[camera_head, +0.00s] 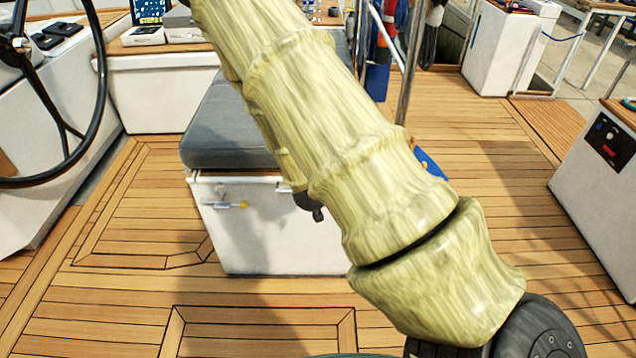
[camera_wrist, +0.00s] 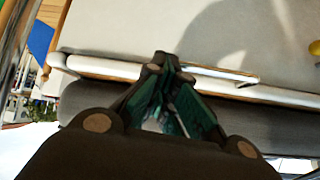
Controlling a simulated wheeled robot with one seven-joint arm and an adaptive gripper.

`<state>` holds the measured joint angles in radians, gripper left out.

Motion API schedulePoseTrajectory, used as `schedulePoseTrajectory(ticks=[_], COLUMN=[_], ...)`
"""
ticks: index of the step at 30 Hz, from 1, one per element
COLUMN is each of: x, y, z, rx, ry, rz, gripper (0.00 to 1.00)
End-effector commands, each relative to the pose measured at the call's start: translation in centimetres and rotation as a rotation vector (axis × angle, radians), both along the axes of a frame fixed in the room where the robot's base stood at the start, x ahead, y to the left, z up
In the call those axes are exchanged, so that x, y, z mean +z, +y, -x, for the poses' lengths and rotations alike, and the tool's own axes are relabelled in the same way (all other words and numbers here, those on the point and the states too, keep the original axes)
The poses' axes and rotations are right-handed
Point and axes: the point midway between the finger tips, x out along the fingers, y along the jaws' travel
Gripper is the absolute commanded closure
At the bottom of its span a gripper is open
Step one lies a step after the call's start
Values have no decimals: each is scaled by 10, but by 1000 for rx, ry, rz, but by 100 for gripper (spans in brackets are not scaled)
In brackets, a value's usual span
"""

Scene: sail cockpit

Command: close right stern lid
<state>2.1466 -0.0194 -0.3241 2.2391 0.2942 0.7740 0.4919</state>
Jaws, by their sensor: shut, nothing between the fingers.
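A white box seat (camera_head: 270,245) with a grey cushion (camera_head: 228,130) on top stands mid-deck, partly hidden behind my arm. A latch with a yellow end (camera_head: 240,205) is on its front. I cannot tell for sure which part is the right stern lid. In the wrist view, my gripper (camera_wrist: 165,70) is shut and empty, its fingertips close to a white edge strip (camera_wrist: 110,67) along a dark grey cushion (camera_wrist: 255,125). A pale panel (camera_wrist: 140,25) lies beyond the strip. Contact is unclear. In the head view my arm mostly hides the gripper.
A black steering wheel (camera_head: 95,100) and white console are at the left. White cabinets (camera_head: 605,165) stand at the right and back right (camera_head: 510,45). A metal pole (camera_head: 411,65) rises behind the seat.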

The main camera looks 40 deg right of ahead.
Motion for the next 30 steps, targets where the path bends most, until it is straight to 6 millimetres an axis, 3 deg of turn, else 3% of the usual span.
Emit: schedulePoseTrajectory(ticks=[1,6,20,26,30], x=[-9,-17,-19,-8,11], y=[0,0,1,1,-1], z=[1,1,0,0,1], rx=[0,0,3,3,2], ry=[6,7,6,3,-1], rz=[-3,-4,-5,-5,-3], gripper=[100,100,100,100,100])
